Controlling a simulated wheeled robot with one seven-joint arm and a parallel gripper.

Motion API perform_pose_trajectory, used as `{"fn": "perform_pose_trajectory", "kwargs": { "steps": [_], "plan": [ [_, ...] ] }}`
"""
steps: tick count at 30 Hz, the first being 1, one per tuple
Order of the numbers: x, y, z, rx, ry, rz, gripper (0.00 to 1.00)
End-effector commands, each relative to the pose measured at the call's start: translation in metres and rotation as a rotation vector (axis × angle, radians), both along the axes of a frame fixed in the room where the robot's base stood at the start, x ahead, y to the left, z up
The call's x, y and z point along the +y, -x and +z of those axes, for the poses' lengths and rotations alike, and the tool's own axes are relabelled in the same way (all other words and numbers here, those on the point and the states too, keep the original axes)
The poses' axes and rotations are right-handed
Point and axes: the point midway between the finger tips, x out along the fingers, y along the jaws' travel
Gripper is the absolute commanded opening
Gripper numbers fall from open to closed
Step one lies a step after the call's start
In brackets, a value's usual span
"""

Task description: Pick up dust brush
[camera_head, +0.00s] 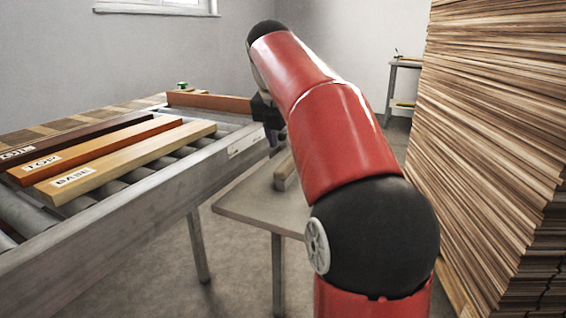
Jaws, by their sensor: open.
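My gripper (273,137) is the small dark end of my arm, partly hidden behind the red links. It is above and just behind the brush in the picture, apart from it. It is open, and I see nothing held in it.
A roller conveyor (150,205) on the left carries labelled wooden bars: dark (75,138), orange (95,150) and yellow (125,162). Another orange bar (210,101) lies at its far end. A tall stack of boards (490,130) stands close on the right.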

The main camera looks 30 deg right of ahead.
Motion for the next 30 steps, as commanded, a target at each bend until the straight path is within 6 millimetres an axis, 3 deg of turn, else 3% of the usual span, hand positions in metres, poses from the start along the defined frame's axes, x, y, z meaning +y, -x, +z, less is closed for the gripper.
{"fn": "perform_pose_trajectory", "kwargs": {
  "steps": [18,30],
  "plan": [
    [-0.02,-0.022,-0.068,0.009,0.007,0.02,0.53],
    [-0.021,-0.024,-0.071,0.007,0.007,0.021,0.53]
  ]
}}
